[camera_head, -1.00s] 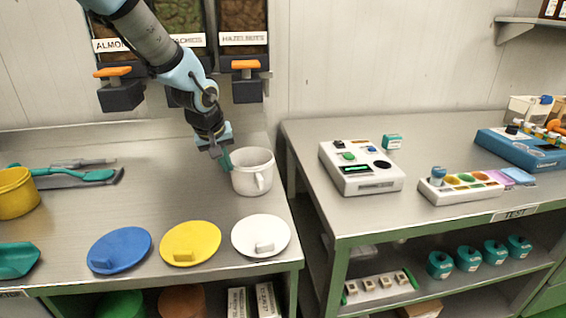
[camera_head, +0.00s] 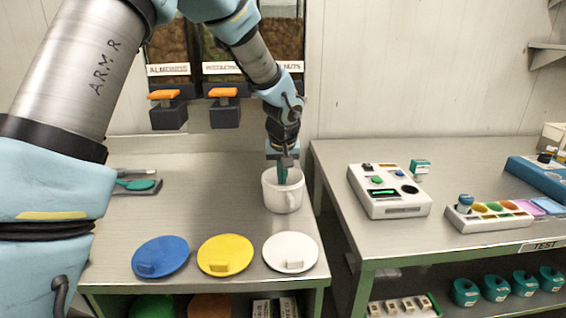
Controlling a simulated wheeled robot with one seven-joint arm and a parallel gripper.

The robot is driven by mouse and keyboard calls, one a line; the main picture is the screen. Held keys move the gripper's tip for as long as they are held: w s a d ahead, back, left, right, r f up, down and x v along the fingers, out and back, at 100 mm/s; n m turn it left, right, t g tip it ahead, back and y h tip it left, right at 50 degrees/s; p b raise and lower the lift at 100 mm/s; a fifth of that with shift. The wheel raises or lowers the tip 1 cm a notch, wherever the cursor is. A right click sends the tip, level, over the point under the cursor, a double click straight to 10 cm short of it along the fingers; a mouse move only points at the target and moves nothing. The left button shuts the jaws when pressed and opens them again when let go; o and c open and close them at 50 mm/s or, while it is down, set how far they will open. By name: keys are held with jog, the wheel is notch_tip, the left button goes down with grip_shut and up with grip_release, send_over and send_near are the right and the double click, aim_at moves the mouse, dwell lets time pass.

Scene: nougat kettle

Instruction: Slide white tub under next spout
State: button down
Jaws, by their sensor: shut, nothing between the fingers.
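Two spouts show on the wall, each with an orange handle: the almond spout (camera_head: 168,115) and the pistachio spout (camera_head: 224,113). Both are to the left of the tub. The hazelnut spout is hidden behind my arm; only part of its label (camera_head: 290,67) shows.
A blue lid (camera_head: 160,256), a yellow lid (camera_head: 225,255) and a white lid (camera_head: 291,252) lie along the table's front edge. A gap separates this table from the right one, which holds a white scale-like device (camera_head: 391,198).

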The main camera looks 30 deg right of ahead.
jog(key=shift+w+f, duration=0.2)
jog(key=shift+f, duration=0.4)
jog(key=shift+s, duration=0.1)
jog(key=shift+s+a+f+b, duration=0.15)
jog(key=shift+s+a+b, duration=0.1)
jog(key=shift+s+b, duration=0.55)
jog(key=shift+s+a+b, duration=0.15)
jog(key=shift+a+b, duration=0.1)
jog(key=shift+b, duration=0.05)
jog(key=shift+r, duration=0.2)
